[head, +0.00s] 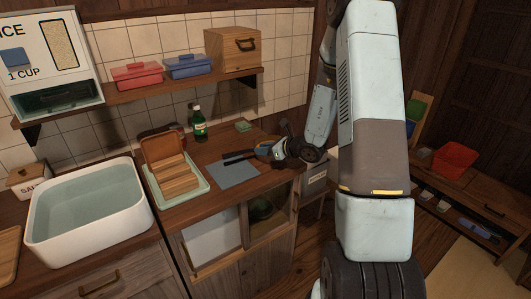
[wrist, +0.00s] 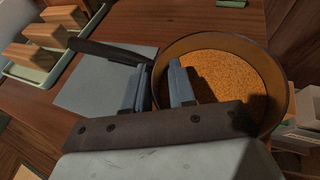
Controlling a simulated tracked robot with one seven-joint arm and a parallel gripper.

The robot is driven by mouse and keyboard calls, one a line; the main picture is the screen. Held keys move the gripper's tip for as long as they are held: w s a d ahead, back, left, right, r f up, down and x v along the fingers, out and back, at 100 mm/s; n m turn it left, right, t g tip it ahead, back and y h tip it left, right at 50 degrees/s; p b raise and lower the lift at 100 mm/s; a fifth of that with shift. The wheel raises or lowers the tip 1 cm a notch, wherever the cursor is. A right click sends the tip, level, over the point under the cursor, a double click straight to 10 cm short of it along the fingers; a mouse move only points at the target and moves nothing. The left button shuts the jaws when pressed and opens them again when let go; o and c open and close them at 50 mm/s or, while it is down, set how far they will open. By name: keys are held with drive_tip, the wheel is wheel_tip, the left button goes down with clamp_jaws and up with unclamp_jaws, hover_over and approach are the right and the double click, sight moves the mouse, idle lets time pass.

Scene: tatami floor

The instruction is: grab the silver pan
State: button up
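A round pan (wrist: 228,72) with an orange-brown speckled inside and a dark rim sits on the wooden counter in the wrist view. Its black handle (wrist: 100,51) points left over a grey mat. I cannot see a silver surface on it. My gripper (wrist: 160,78) is open, with one finger outside the pan's left rim near the handle and the other over its inside. I cannot tell whether either finger touches it. In the head view, my gripper (head: 262,149) is at the counter beside the black handle (head: 238,157), and the pan's body is mostly hidden.
A grey mat (head: 233,174) lies on the counter. Left of it is a pale tray (head: 157,199) holding wooden blocks. A green bottle (head: 199,124) stands behind, and a white sink basin (head: 87,208) is farther left. A shelf (head: 150,92) runs above.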

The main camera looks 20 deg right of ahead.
clamp_jaws()
drive_tip(key=shift+r, duration=0.15)
idle(0.4)
